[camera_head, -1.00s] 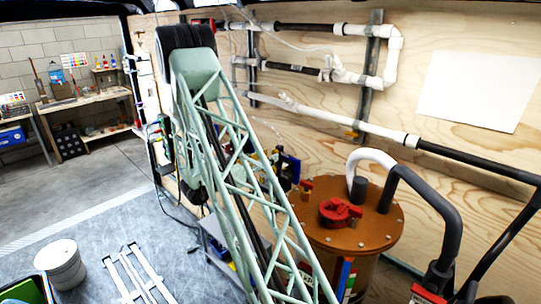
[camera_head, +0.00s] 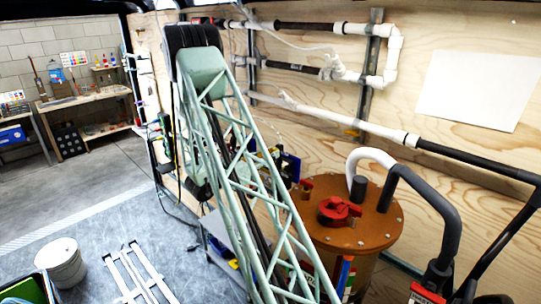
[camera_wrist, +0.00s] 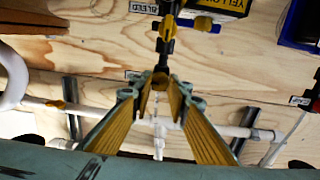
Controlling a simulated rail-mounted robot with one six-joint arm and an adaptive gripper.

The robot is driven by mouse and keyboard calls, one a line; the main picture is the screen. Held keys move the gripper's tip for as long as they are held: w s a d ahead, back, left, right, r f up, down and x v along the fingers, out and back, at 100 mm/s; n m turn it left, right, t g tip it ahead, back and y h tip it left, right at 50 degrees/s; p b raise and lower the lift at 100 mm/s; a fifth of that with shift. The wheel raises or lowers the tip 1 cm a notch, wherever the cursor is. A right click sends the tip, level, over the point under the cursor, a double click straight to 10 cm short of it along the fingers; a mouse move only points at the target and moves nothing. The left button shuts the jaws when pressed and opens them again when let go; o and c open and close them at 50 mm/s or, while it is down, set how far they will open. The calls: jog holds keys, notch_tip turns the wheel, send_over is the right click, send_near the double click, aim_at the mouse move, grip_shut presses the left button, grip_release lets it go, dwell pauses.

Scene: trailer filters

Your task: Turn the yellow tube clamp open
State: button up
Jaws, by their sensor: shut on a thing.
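In the wrist view, my gripper (camera_wrist: 160,86) has two ridged yellow fingers that converge towards their tips. It is shut on a small yellow piece (camera_wrist: 160,79) at the lower end of a black fitting; this looks like the tube clamp, but the fingertips partly cover it. Another yellow part (camera_wrist: 168,28) sits higher on the same black fitting, apart from the fingers. Its exact turn angle is hard to tell. In the head view, my arm's lattice hides the gripper and the clamp.
A yellow-and-black label (camera_wrist: 225,5) is on the plywood wall at the top. White pipes (camera_wrist: 235,131) run behind the fingers. In the head view, a brown tank lid (camera_head: 375,222) with a red clamp (camera_head: 339,211) stands right of my arm. A white bucket (camera_head: 66,265) is at lower left.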

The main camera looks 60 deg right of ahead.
jog(key=shift+n, duration=0.3)
jog(key=n, duration=0.3)
jog(key=shift+n, duration=0.4)
jog(key=shift+n+h+p, duration=0.3)
jog(key=shift+n+p, duration=0.15)
jog(key=shift+n, duration=1.85)
jog(key=o, duration=0.9)
jog(key=shift+a, duration=0.1)
jog(key=shift+w+a+f, duration=0.1)
jog(key=shift+w+a, duration=0.25)
jog(key=shift+a, duration=1.6)
jog(key=shift+w+a+f, duration=0.1)
jog(key=shift+w+a, duration=0.25)
jog(key=shift+a, duration=1.6)
jog(key=shift+w+a+f, duration=0.1)
jog(key=shift+w+a, duration=0.25)
jog(key=shift+a, duration=1.6)
